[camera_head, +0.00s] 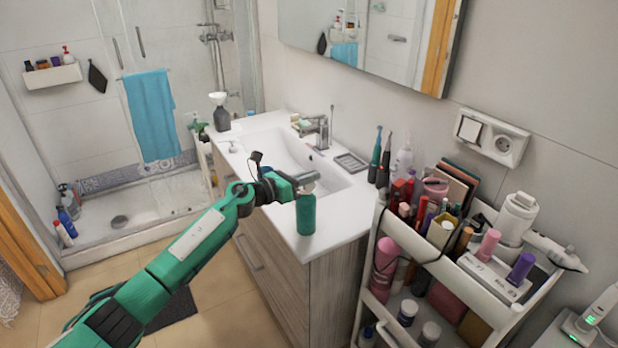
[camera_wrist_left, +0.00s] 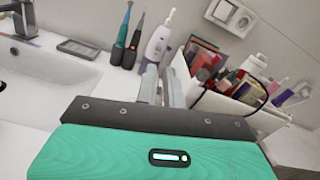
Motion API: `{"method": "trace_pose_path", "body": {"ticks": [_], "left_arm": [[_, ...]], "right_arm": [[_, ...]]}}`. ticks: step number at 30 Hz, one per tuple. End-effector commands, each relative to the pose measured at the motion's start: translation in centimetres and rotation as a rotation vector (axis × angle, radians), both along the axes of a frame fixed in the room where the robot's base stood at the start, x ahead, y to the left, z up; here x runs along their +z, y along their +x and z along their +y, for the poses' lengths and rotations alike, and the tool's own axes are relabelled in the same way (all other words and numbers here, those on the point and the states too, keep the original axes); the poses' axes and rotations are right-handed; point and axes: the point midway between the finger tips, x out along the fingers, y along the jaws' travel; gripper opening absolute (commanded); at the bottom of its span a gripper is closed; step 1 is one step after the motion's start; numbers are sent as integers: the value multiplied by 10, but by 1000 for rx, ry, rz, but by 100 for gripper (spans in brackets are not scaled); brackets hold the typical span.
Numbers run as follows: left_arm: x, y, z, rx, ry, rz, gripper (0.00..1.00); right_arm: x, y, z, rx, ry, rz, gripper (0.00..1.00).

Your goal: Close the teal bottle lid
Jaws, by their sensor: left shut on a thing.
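The teal bottle (camera_head: 306,214) stands upright on the white countertop near its front edge. My left gripper (camera_head: 312,178) reaches in from the left and is at the top of the bottle. Its fingers are shut on the bottle's lid (camera_head: 306,188), a small greyish piece mostly covered by the fingers. I cannot tell whether the lid is fully seated on the neck. In the left wrist view the shut fingers (camera_wrist_left: 163,85) show behind the gripper's body, and the bottle is hidden. My right gripper is not in view.
The sink basin (camera_head: 282,150) lies behind the gripper, with a soap dish (camera_head: 350,162) beyond it. Two electric toothbrushes (camera_head: 380,155) stand at the counter's back right. A white cart (camera_head: 440,268) full of cosmetics stands right of the counter. The countertop right of the bottle is clear.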

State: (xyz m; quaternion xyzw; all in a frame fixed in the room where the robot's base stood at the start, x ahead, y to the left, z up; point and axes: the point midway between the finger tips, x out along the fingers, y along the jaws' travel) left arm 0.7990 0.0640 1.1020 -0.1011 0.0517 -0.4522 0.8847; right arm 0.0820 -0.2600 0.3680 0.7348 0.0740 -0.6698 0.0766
Motion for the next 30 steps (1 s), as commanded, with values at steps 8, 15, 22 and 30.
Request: {"method": "trace_pose_path", "body": {"ticks": [8,15,22,30], "left_arm": [[0,0,0,0,-1,2,0],[0,0,0,0,-1,2,25],[0,0,1,0,-1,1,25],[-3,-17,25,2,2,0,25]], "right_arm": [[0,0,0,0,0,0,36],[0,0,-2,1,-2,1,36],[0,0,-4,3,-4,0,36],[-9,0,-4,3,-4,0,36]]}}
